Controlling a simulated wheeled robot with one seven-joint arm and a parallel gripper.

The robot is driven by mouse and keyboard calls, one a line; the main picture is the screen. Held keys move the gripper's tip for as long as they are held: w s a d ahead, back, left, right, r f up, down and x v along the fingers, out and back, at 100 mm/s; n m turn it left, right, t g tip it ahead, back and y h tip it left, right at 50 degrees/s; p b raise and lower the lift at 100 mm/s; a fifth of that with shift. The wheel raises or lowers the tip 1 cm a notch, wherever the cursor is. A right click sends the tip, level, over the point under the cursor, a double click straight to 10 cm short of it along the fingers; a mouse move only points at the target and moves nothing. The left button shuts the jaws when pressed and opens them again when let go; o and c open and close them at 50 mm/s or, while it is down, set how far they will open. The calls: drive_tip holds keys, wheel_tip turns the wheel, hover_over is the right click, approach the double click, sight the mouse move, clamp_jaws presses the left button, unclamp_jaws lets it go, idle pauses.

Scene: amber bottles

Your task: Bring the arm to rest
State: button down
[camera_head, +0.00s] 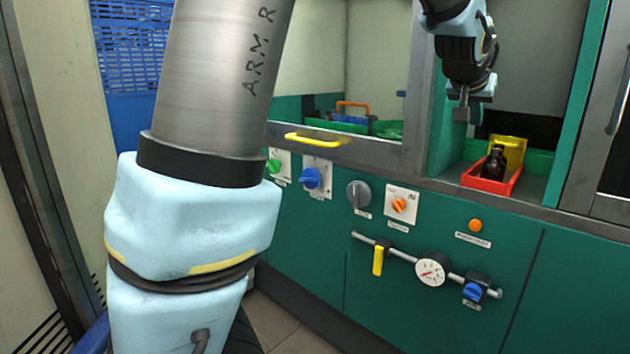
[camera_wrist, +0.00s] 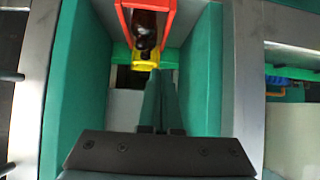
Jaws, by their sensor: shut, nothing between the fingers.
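My arm reaches across the head view, its large grey and pale blue links filling the left side. My gripper (camera_head: 462,107) is at the upper right, in front of an open bay in the green cabinet. It is shut and empty, its fingers pointing down. In the wrist view, the fingers (camera_wrist: 160,105) show close together above the dark wrist plate. The gripper is above and left of a red tray (camera_head: 493,184) in the head view, apart from it.
A yellow container (camera_head: 512,150) is behind the bottle. The green cabinet front (camera_head: 400,300) carries knobs, an orange button (camera_head: 475,225) and a pressure gauge (camera_head: 432,270). A yellow handle (camera_head: 312,140) sits on the window frame left of the bay. Bay walls stand close on both sides.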

drive_tip(key=a+f+n+g+y, duration=0.1)
drive_tip(key=a+f, duration=0.4)
drive_tip(key=a, duration=0.3)
drive_tip(key=a+f+n+g+y, duration=0.1)
drive_tip(key=a+f+y, duration=0.1)
drive_tip(key=a+f, duration=0.35)
drive_tip(key=a+f+n+y, duration=0.15)
drive_tip(key=a+f, duration=0.25)
drive_tip(key=a, duration=0.6)
drive_tip(key=s+a+f+n+g+y, duration=0.1)
drive_tip(key=s+a+f+g, duration=0.1)
drive_tip(key=s+a+f, duration=0.3)
drive_tip(key=s+a+f+n+g+y, duration=0.1)
drive_tip(key=s+a+f+n+g, duration=0.1)
drive_tip(key=s+a+f, duration=0.3)
drive_tip(key=s+a, duration=0.4)
drive_tip(key=a, duration=0.3)
drive_tip(key=shift+s+g, duration=0.3)
drive_tip(key=shift+s, duration=0.1)
